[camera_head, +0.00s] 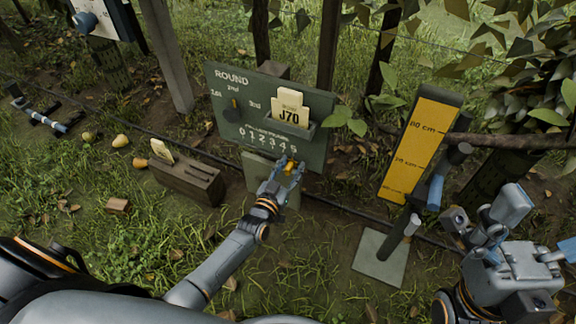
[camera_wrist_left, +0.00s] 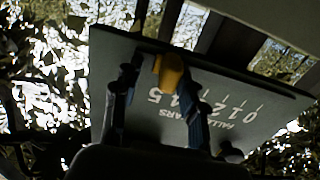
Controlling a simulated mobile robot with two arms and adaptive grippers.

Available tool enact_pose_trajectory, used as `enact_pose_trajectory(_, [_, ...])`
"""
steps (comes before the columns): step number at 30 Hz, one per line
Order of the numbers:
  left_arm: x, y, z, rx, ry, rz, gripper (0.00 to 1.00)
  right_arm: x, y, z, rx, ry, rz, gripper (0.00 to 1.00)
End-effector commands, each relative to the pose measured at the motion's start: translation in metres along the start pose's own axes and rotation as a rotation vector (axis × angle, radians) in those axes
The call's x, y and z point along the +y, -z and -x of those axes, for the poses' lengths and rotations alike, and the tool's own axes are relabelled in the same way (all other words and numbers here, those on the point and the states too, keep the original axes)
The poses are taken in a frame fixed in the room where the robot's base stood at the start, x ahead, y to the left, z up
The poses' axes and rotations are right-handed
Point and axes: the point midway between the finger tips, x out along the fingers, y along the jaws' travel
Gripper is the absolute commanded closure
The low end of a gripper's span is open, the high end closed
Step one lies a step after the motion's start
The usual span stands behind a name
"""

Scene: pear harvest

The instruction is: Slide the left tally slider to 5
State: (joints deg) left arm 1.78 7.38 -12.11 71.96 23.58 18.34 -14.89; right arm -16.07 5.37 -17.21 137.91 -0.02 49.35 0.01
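The dark green board (camera_head: 228,80) stands upright in the grass, marked "ROUND" and with a row of numbers 0 to 5 low on its face. A small orange-yellow slider knob (camera_head: 291,167) sits at the right end of that row, below the numbers. In the left wrist view the knob (camera_wrist_left: 170,72) is near the 4 and 5, seen upside down; its exact mark is unclear. My left gripper (camera_head: 290,168) is at the board with one finger on each side of the knob; firm contact cannot be told. My right gripper (camera_head: 535,222) is empty, its fingers apart, far right.
A card marked J70 (camera_head: 289,115) stands in a holder on the board. A dark knob (camera_head: 231,104) is at its upper left. A wooden box (camera_head: 190,178) lies left of the board. A yellow height gauge (camera_head: 420,140) stands to the right. Several pears lie at the left.

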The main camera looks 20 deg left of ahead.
Motion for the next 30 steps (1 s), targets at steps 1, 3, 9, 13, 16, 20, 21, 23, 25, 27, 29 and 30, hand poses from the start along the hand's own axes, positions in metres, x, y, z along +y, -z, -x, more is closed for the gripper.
enact_pose_trajectory(1, [0.001,-0.001,0.001,-0.003,-0.001,0.001,0.6,0.0,0.0,0.0,0.0,0.0,0.0,0.0])
enact_pose_trajectory(3, [0.001,-0.001,0.001,-0.003,-0.001,0.001,0.6,0.0,0.0,0.0,0.0,0.0,0.0,0.0])
enact_pose_trajectory(9, [0.0,-0.002,0.005,-0.004,0.0,0.001,0.6,0.0,-0.001,0.0,-0.002,-0.001,0.001,0.0])
enact_pose_trajectory(13, [-0.001,-0.002,0.022,-0.004,0.001,0.002,0.6,0.0,-0.001,0.0,-0.002,-0.001,0.001,0.0])
enact_pose_trajectory(16, [-0.001,-0.002,0.044,-0.005,0.002,0.002,0.6,0.0,-0.001,0.0,-0.001,-0.001,0.001,0.0])
enact_pose_trajectory(20, [0.0,-0.002,0.072,-0.004,0.001,0.002,0.6,0.0,0.0,0.0,-0.001,-0.001,0.0,0.0])
enact_pose_trajectory(21, [0.0,-0.001,0.081,-0.004,0.001,0.002,0.6,0.0,0.0,0.0,-0.001,-0.001,0.0,0.0])
enact_pose_trajectory(23, [0.0,-0.002,0.092,-0.004,0.001,0.002,0.6,0.0,0.0,0.0,-0.001,-0.001,0.0,0.0])
enact_pose_trajectory(25, [-0.001,-0.001,0.102,-0.004,0.001,0.001,0.6,0.0,0.0,0.0,-0.001,-0.001,0.0,0.0])
enact_pose_trajectory(27, [-0.001,-0.001,0.111,-0.003,0.001,0.0,0.6,0.0,0.0,0.0,-0.001,-0.001,0.0,0.0])
enact_pose_trajectory(29, [-0.001,-0.001,0.115,-0.002,0.001,0.0,0.6,0.0,0.0,0.0,-0.001,0.0,0.0,0.0])
enact_pose_trajectory(30, [-0.001,0.0,0.117,-0.001,0.001,0.0,0.6,0.0,0.0,0.0,-0.001,0.0,0.0,0.0])
